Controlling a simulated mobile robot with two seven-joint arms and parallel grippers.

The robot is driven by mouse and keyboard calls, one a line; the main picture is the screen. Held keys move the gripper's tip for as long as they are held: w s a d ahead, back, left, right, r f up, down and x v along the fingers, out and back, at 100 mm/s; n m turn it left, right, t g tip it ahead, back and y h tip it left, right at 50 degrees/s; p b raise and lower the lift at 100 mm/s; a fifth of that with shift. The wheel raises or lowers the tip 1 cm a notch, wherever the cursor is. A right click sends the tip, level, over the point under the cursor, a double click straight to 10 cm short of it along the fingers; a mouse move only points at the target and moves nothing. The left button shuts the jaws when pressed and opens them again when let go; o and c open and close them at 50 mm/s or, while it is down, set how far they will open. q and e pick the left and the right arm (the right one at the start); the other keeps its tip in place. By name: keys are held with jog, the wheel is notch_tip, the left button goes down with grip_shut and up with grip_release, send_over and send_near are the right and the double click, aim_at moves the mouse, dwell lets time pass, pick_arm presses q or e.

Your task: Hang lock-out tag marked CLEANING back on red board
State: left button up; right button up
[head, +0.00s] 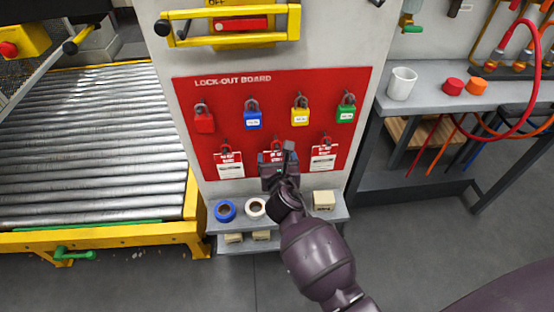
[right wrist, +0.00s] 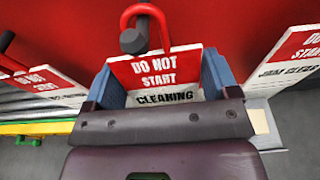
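The CLEANING tag (right wrist: 165,75) is a red and white card lettered DO NOT START, with a red loop on top. My right gripper (head: 278,160) is at the bottom middle of the red lock-out board (head: 275,88). Its blue-grey fingers sit against the tag's two side edges, shut on it. In the right wrist view the red loop (right wrist: 150,10) stands around a dark, round-ended peg (right wrist: 133,40); whether it rests on the peg is unclear. In the head view my gripper covers most of the tag. My left gripper is not in view.
Similar tags hang left (head: 228,164) and right (head: 323,158). Red, blue, yellow and green padlocks hang above. Below is a shelf with a blue tape roll (head: 225,211), a white roll (head: 255,208) and boxes. A roller conveyor (head: 90,150) stands left, a bench (head: 440,100) right.

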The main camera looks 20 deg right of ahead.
jog(key=o, duration=0.3)
jog(key=shift+s, duration=0.15)
jog(key=shift+s+a+r, duration=0.1)
jog(key=shift+s+r, duration=0.1)
jog(key=shift+s, duration=0.05)
pick_arm(q)
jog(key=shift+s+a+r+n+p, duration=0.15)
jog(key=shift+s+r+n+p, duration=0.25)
jog(key=shift+p, duration=0.85)
pick_arm(e)
jog(key=v, duration=1)
jog(key=shift+f, duration=0.1)
